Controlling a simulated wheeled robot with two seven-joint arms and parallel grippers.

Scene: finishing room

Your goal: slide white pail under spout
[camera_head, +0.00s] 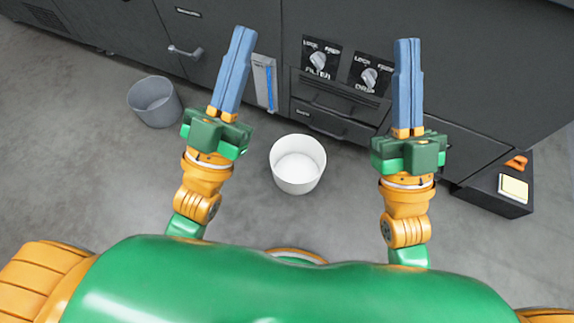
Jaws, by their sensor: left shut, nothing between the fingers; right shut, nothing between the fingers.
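The white pail (298,166) stands upright and open on the grey floor, between my two arms and in front of the dark machine. It looks empty. My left gripper (241,38) is shut and empty, raised to the left of the pail, its fingers pointing toward the machine. My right gripper (408,50) is shut and empty, raised to the right of the pail. Neither gripper touches the pail. I cannot make out a spout for certain; the lower machine front has a dark drawer-like part (335,95) behind the pail.
A grey bucket (155,103) stands on the floor at left. The dark machine (480,60) spans the back, with two labelled knobs (318,60), a door handle (186,52) and a blue-striped gauge (266,84). A low black box (490,190) with a yellow pad (513,188) sits at right.

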